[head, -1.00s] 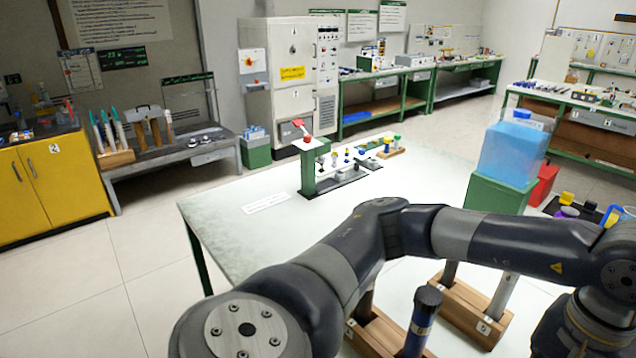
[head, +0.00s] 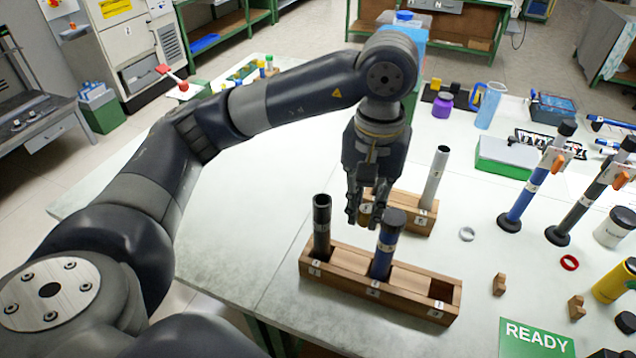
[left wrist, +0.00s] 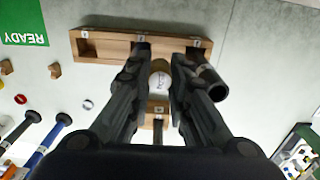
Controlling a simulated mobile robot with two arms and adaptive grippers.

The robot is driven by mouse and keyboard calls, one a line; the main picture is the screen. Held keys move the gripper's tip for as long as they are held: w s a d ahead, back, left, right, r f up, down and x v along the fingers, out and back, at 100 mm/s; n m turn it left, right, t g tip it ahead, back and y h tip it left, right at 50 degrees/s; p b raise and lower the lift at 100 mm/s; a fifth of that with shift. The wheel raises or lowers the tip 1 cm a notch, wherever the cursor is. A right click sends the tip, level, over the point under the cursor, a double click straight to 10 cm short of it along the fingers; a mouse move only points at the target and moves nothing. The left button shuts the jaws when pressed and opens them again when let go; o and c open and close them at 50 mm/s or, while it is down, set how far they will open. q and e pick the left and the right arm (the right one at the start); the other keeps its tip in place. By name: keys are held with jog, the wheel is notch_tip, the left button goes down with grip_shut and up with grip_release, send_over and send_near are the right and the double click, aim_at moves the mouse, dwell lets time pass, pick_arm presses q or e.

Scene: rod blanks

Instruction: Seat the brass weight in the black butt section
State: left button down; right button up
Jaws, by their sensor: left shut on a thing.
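My left gripper (head: 365,217) points down, its fingers around a small brass-coloured weight (head: 367,209) just behind the front rack. In the left wrist view the weight (left wrist: 159,82) shows between the two fingers, with a pale label on it. The black butt section (head: 321,228) is an open-topped dark tube, upright in the left slot of the front wooden rack (head: 345,284). The weight is to its right and apart from it. In the left wrist view the black tube (left wrist: 213,83) is partly behind a finger. My right gripper is not in view.
A blue section with a black top (head: 387,246) stands in the front rack's middle, close to my gripper. A silver tube (head: 436,177) stands in the rear rack (head: 412,222). Rods on stands (head: 532,187), a silver ring (head: 466,234) and a red ring (head: 569,262) are at right. Table left of the racks is clear.

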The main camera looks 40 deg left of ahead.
pick_arm(q)
jog(key=p, duration=0.2)
send_over(321, 198)
jog(key=s+d, duration=0.1)
jog(key=d, duration=0.1)
jog(key=shift+s+a+f, duration=0.15)
jog(key=shift+a+f, duration=0.1)
jog(key=shift+f, duration=0.15)
jog(key=shift+a, duration=0.25)
jog(key=shift+f, duration=0.25)
jog(key=shift+f+p, duration=0.8)
jog(key=shift+f, duration=0.85)
jog(key=shift+s+d+f+b, duration=0.1)
jog(key=shift+f+b, duration=0.2)
jog(key=shift+s+d+f+b, duration=0.15)
jog(key=shift+s+f+b, duration=0.15)
jog(key=shift+b, duration=0.25)
jog(key=c, duration=1.5)
grip_release()
jog(key=shift+w+f, duration=0.2)
jog(key=shift+w, duration=0.15)
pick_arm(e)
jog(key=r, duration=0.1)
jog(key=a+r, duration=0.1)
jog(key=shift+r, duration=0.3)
pick_arm(q)
jog(key=shift+s+r, duration=0.1)
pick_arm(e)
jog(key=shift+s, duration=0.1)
